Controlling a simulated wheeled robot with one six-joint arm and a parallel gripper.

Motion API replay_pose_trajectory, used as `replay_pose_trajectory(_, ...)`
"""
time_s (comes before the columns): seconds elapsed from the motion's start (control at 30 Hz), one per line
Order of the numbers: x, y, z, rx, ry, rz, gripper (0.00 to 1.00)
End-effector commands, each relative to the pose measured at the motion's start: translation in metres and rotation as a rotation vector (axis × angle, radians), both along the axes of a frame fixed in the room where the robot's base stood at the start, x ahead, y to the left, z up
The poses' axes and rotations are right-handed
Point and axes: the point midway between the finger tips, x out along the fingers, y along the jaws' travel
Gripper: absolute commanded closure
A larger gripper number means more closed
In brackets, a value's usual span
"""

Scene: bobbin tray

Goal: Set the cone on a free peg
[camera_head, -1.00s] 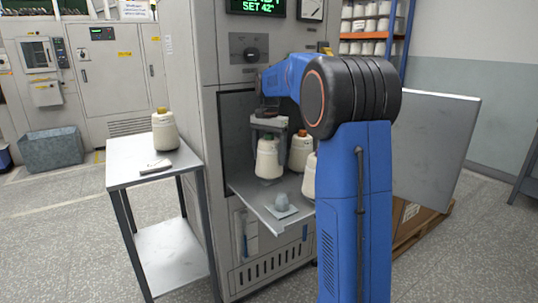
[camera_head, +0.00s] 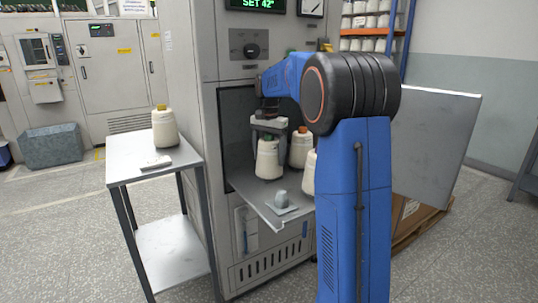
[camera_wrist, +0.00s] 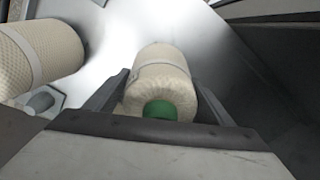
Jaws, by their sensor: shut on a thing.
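My gripper (camera_head: 268,126) is shut on the upper end of a cream cone (camera_head: 268,160), which hangs upright inside the machine's opening over the tray (camera_head: 252,194). In the wrist view the held cone (camera_wrist: 163,75) sits between both fingers, its green tip (camera_wrist: 160,110) towards me. Whether its base touches the tray is unclear. A bare grey peg (camera_head: 281,199) stands at the tray's front; it also shows in the wrist view (camera_wrist: 40,102). A cone with an orange tip (camera_head: 300,150) stands to the right of the held cone. Another cone (camera_head: 308,176) is partly hidden by my arm.
The cabinet's side walls close in the opening. An open door panel (camera_head: 435,150) stands on the right.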

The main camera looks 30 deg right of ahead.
Motion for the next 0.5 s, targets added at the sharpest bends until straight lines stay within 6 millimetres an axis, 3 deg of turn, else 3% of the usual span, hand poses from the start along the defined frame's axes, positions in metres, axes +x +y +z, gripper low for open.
replay_pose_trajectory(0.03, 0.0000, -0.0001, 0.0002, 0.000, 0.000, 0.000, 0.17)
replay_pose_trajectory(0.1, 0.0000, -0.0001, 0.0002, 0.000, 0.000, 0.000, 0.02)
replay_pose_trajectory(0.5, 0.0006, -0.0002, 0.0070, 0.000, -0.001, 0.000, 0.02)
